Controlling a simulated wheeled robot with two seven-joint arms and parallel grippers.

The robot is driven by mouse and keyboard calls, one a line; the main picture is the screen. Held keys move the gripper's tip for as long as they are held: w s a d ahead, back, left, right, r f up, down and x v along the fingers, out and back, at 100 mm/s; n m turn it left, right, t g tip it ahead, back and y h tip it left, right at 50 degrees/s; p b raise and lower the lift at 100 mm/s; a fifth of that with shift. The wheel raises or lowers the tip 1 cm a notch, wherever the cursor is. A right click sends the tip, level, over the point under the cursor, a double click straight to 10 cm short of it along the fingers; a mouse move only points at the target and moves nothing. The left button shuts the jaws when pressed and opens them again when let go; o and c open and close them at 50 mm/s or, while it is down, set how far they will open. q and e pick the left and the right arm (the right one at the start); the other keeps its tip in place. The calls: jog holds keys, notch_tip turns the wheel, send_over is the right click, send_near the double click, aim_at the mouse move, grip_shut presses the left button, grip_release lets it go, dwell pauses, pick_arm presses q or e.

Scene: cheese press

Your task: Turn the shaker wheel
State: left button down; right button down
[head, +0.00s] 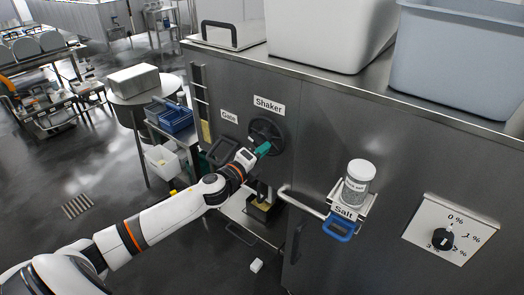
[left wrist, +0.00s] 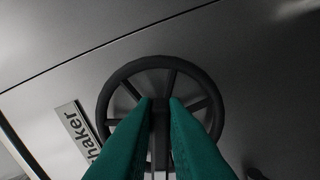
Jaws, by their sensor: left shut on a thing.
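The black shaker wheel (head: 267,131) is mounted on the steel machine front, just below the "Shaker" label (head: 269,105). In the left wrist view the wheel (left wrist: 115,78) shows its rim and several spokes, with the label (left wrist: 78,134) to the left. My left gripper (head: 263,148) is at the wheel's lower part in the head view. Its green fingers (left wrist: 160,103) are shut on a dark part of the wheel near its middle, with a narrow gap between the fingertips. The exact grip point is partly hidden by the fingers. My right gripper is not in view.
A salt jar (head: 358,185) stands on a holder to the right of a horizontal handle bar (head: 302,203). A dial (head: 442,239) is farther right. Grey (head: 460,60) and white bins stand on top. Blue trays (head: 176,120) are on a cart at the left.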

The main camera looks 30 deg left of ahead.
pick_arm(q)
jog(key=c, duration=1.5)
grip_release()
jog(key=shift+o, duration=0.2)
jog(key=s+b, duration=0.3)
jog(key=s, duration=0.9)
jog(key=shift+a, duration=0.4)
jog(key=shift+a+f, duration=0.1)
jog(key=shift+f, duration=0.05)
